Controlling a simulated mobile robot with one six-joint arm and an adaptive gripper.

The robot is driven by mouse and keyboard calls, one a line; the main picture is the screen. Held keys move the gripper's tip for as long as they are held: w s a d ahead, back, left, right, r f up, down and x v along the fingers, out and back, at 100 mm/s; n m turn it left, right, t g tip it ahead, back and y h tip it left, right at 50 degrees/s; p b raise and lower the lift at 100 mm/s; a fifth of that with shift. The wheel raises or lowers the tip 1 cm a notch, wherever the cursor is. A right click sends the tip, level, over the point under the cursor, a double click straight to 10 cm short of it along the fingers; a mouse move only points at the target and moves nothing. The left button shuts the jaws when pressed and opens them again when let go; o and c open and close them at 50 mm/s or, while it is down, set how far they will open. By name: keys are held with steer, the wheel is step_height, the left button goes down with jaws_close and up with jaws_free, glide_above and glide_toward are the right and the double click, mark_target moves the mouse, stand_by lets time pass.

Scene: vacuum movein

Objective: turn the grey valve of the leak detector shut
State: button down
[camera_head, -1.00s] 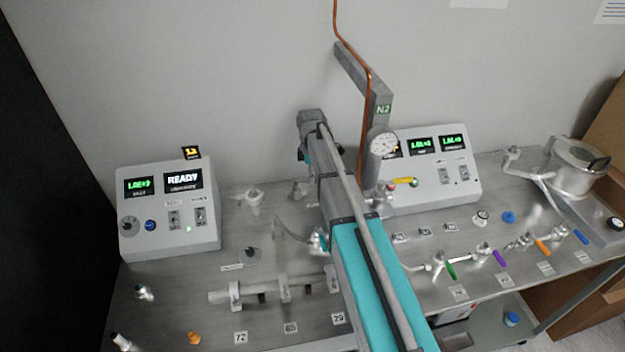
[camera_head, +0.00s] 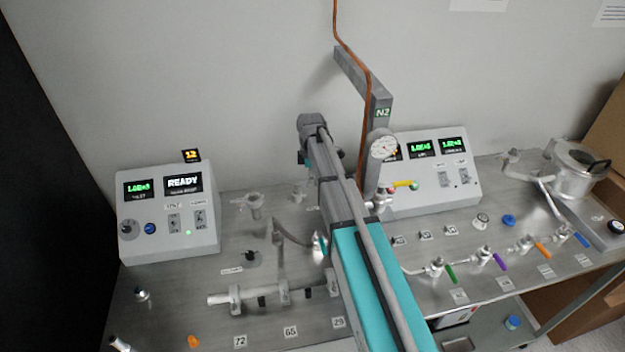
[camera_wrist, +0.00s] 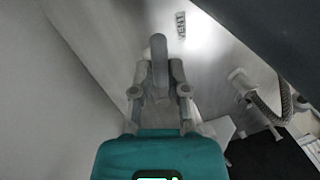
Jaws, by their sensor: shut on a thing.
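In the wrist view a grey handle (camera_wrist: 159,60) stands upright between the two fingers of my gripper (camera_wrist: 158,78). It looks like the grey valve's lever, and my gripper is shut on it. A VENT label (camera_wrist: 181,25) is on the surface just beyond it. The valve's body under the handle is hidden by the fingers. In the head view my arm covers the middle of the bench, and I cannot make out the gripper or the valve clearly. The console with a READY screen (camera_head: 183,183) stands at the left.
A gauge (camera_head: 383,147) and an N2 post (camera_head: 379,108) stand close to the right of my arm. A second console (camera_head: 440,178) is behind. Coloured valve levers line the right front. In the wrist view a corrugated hose (camera_wrist: 272,108) lies to the right.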

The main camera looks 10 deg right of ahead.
steer(key=shift+s+a+m, duration=0.1)
steer(key=shift+s+m, duration=0.2)
steer(key=shift+m, duration=0.45)
steer(key=shift+s+a+m, duration=0.1)
steer(key=shift+s+m, duration=0.2)
steer(key=shift+m, duration=0.45)
steer(key=c, duration=0.6)
jaws_free()
steer(key=shift+c, duration=0.2)
